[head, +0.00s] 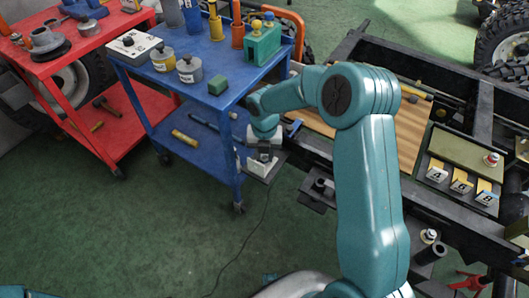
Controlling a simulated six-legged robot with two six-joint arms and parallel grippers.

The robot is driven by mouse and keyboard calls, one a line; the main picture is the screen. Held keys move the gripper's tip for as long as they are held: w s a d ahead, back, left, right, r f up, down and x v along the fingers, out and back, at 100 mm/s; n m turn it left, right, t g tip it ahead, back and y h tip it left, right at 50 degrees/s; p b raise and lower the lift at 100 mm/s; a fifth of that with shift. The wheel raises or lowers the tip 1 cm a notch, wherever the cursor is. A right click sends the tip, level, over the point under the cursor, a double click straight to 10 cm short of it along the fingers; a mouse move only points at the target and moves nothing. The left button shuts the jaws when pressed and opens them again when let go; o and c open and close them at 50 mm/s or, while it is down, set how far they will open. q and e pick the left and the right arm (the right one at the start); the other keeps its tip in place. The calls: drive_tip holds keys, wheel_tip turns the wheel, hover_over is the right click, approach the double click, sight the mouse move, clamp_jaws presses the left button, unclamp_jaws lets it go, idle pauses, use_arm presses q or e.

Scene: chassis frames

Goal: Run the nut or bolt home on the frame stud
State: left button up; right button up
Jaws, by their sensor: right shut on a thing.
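My right gripper (264,154) hangs at the end of the teal arm, between the blue cart and the chassis frame (345,50). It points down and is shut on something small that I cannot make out. A pale block (261,168) shows right at its fingertips; I cannot tell whether it is touched. A dark bracket with a short upright part (319,186) sits on the frame's near side, right of the gripper. I cannot tell whether this is the stud. My left gripper is not in view.
A red cart (75,66) is farther left. Green floor is clear in front.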

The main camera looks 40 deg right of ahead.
drive_tip(key=o, duration=0.4)
clamp_jaws()
drive_tip(key=m, duration=0.2)
drive_tip(key=shift+f+m+b, duration=0.15)
drive_tip(key=shift+m+b, duration=0.15)
drive_tip(key=shift+b, duration=0.05)
drive_tip(key=m, duration=0.3)
drive_tip(key=shift+m, duration=0.3)
drive_tip(key=shift+m+b, duration=0.65)
drive_tip(key=shift+m, duration=0.25)
drive_tip(key=m, duration=0.3)
drive_tip(key=shift+s+b, duration=0.1)
drive_tip(key=shift+b, duration=0.25)
drive_tip(key=shift+m, duration=0.6)
